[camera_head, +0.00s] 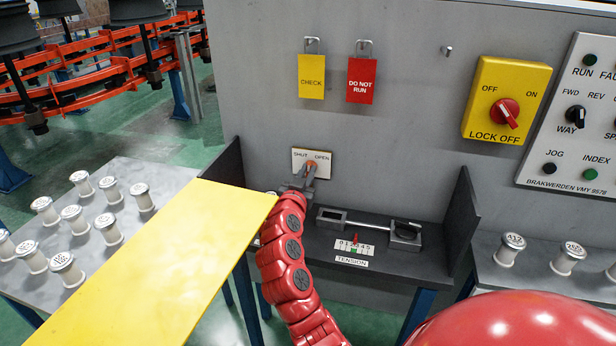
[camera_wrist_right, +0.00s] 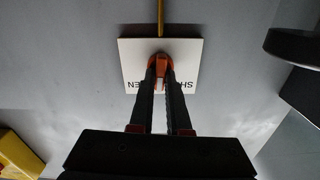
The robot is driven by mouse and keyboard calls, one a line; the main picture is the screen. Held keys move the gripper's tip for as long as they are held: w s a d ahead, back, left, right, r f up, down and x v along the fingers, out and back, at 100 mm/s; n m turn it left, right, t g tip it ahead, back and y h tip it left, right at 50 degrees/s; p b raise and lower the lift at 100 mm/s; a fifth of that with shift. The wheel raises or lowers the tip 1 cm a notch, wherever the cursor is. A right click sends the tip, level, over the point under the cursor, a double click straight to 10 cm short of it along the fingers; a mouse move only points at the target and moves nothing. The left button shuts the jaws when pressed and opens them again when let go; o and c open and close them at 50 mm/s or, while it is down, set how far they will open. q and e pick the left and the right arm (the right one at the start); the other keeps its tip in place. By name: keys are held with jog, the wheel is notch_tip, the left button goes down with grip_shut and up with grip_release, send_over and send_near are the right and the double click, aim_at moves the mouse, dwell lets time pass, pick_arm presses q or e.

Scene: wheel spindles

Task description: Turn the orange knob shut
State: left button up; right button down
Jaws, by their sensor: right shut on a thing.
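The orange knob (camera_head: 312,164) sits on a white plate (camera_head: 299,156) marked SHUT and OPEN on the grey wall. In the head view my right gripper (camera_head: 306,174) is at the knob, its red arm coming up from below. In the right wrist view the plate (camera_wrist_right: 187,52) appears upside down, and the knob (camera_wrist_right: 160,60) shows between the fingertips of my right gripper (camera_wrist_right: 160,72), which is shut on it. The fingers hide part of the knob and some lettering, so its exact angle is hard to tell. My left gripper is out of view.
A yellow panel (camera_head: 165,265) lies left of my right arm. White spools stand on both side tables. CHECK (camera_head: 311,77) and DO NOT RUN (camera_head: 361,80) tags hang above.

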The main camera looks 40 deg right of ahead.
jog(key=n, duration=0.5)
jog(key=n+p, duration=0.1)
jog(key=n, duration=0.4)
jog(key=shift+w+a+f, duration=0.15)
jog(key=shift+w+f, duration=0.05)
jog(key=shift+p, duration=0.3)
jog(key=c, duration=0.9)
grip_release()
jog(key=shift+s+a, duration=0.1)
jog(key=b+v, duration=0.2)
jog(key=v, duration=1.5)
jog(key=shift+a, duration=0.1)
